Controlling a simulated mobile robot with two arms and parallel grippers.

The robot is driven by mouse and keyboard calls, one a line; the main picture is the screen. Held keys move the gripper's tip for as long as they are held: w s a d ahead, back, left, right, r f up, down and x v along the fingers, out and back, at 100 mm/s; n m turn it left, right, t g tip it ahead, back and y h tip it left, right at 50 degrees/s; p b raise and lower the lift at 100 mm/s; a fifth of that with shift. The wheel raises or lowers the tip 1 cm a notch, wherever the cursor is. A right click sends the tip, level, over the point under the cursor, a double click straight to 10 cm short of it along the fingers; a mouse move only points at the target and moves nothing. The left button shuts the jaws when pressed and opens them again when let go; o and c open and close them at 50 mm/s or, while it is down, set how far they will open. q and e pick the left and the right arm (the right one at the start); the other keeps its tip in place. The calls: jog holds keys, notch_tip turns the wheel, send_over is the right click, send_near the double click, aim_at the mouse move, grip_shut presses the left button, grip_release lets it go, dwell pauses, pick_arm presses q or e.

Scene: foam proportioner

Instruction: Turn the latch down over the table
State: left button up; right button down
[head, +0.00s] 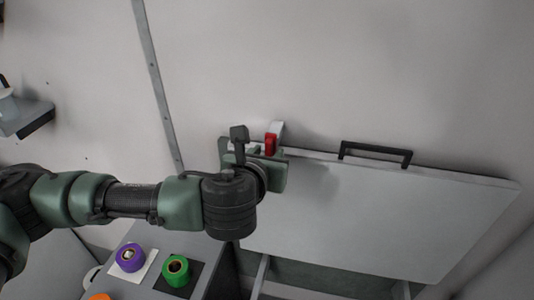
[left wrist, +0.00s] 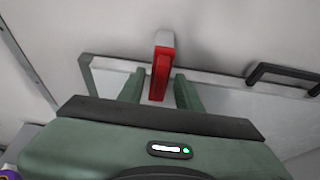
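The latch is a red piece (head: 271,143) on a pale grey mount on the wall, at the top edge of the folded table panel (head: 375,215). It points downward over that edge. In the left wrist view the red latch (left wrist: 160,77) stands between the two green fingers of my left gripper. My left gripper (head: 263,158) is open, with one finger on each side of the latch; a gap shows on the left, while the right finger is very close to it. Contact is unclear. The gripper partly hides the latch's lower end. My right gripper is not in view.
A black handle (head: 376,152) sits on the panel's top edge, right of the latch. Below my left arm, a grey surface holds a purple roll (head: 130,257) and a green roll (head: 176,270). A metal strip (head: 158,85) runs up the wall. A small shelf (head: 27,119) is at far left.

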pick_arm(q)
jog(key=shift+s+a+r+b, duration=0.1)
jog(key=shift+s+b, duration=0.2)
jog(key=shift+s, duration=0.05)
jog(key=b+v, duration=0.2)
jog(key=v, duration=0.5)
jog(key=shift+s, duration=0.1)
